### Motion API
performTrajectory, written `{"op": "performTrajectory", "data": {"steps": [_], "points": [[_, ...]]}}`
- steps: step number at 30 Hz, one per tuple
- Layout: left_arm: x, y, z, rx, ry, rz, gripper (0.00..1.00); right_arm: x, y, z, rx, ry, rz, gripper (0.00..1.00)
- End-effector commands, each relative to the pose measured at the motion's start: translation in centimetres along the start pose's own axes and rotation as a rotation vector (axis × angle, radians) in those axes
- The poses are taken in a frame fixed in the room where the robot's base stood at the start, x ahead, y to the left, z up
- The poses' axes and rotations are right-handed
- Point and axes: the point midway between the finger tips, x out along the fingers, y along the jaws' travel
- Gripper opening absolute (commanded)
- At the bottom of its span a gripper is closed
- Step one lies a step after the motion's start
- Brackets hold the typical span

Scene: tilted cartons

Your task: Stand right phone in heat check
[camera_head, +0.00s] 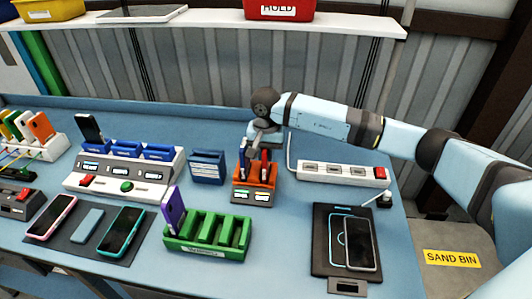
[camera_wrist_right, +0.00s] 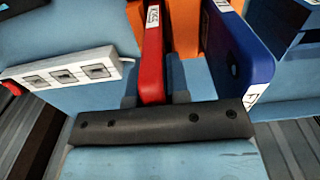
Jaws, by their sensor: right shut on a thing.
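My right gripper (camera_head: 264,147) is over the orange two-slot stand (camera_head: 256,185). It is shut on a slim red phone-shaped piece (camera_head: 265,168) with a white label. In the right wrist view this red piece (camera_wrist_right: 152,50) is between the fingers, with the orange stand (camera_wrist_right: 187,22) behind it. I cannot tell whether it is fully seated. A blue upright piece (camera_head: 243,155) is beside it in the stand; it also shows in the right wrist view (camera_wrist_right: 237,50). No readable label marks the heat check. My left gripper is not in view.
A power strip (camera_head: 335,171) is right of the stand. A black phone (camera_head: 362,245) lies on a dark pad (camera_head: 326,222). A green rack (camera_head: 208,240) with a purple phone (camera_head: 173,211), a blue block (camera_head: 207,167) and a grey station (camera_head: 120,185) are left.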

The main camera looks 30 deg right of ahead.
Motion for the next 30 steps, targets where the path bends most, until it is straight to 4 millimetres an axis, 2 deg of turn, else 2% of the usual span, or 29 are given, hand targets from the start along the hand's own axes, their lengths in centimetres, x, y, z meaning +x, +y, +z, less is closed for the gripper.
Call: {"op": "performTrajectory", "data": {"steps": [27, 28, 30], "points": [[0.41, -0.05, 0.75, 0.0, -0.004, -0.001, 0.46, 0.48, -0.01, -0.01, 0.0, 0.0, -0.001, 0.0], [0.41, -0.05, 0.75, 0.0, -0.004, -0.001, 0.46, 0.48, -0.01, -0.01, 0.0, 0.0, -0.001, 0.18], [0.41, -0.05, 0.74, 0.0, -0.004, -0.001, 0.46, 0.48, -0.01, -0.01, 0.0, 0.0, -0.001, 0.34]]}}
